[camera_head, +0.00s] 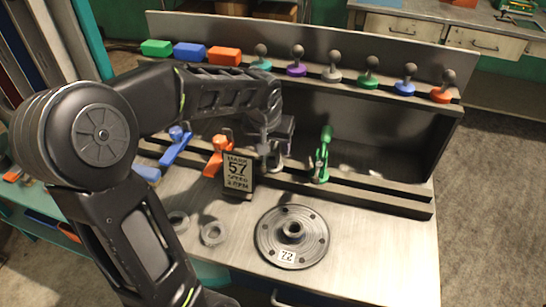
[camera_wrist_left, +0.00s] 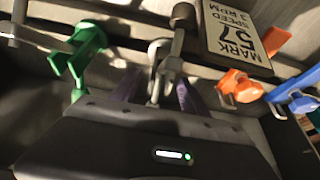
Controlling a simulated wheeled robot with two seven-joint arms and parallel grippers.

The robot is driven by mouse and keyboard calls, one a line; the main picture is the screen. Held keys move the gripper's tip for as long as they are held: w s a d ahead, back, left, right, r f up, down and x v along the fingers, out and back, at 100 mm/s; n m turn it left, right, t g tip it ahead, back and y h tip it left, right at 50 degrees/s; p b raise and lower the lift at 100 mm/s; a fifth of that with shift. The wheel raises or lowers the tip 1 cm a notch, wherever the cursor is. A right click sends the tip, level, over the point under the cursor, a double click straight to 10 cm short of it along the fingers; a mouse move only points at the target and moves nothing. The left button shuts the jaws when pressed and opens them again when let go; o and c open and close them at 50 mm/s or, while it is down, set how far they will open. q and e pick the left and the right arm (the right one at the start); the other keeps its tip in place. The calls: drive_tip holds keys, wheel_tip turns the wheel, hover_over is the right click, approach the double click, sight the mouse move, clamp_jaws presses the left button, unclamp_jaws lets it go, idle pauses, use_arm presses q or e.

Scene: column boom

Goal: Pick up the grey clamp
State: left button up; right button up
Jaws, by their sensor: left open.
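The grey clamp (camera_head: 277,162) stands on the lower rail of the bench rack, between an orange clamp (camera_head: 215,158) and a green clamp (camera_head: 322,157). My left gripper (camera_head: 279,138) is over it, and my wrist hides much of its upper part in the head view. In the left wrist view the grey clamp (camera_wrist_left: 160,65) shows between the two purple-tinted fingers of my left gripper (camera_wrist_left: 157,90). The jaws are open, one finger to each side of it; contact cannot be told. My right gripper is in neither view.
A sign reading MARK 57 (camera_head: 237,173) stands close in front of the grey clamp's left side. A blue clamp (camera_head: 175,147) is farther left. A round flanged disc (camera_head: 290,217) and two rings lie on the bench top. Coloured blocks and ball-topped pieces line the upper shelf.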

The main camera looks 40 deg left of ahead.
use_arm(q)
drive_tip(key=shift+c, duration=0.2)
clamp_jaws()
drive_tip(key=shift+r, duration=0.15)
idle(0.5)
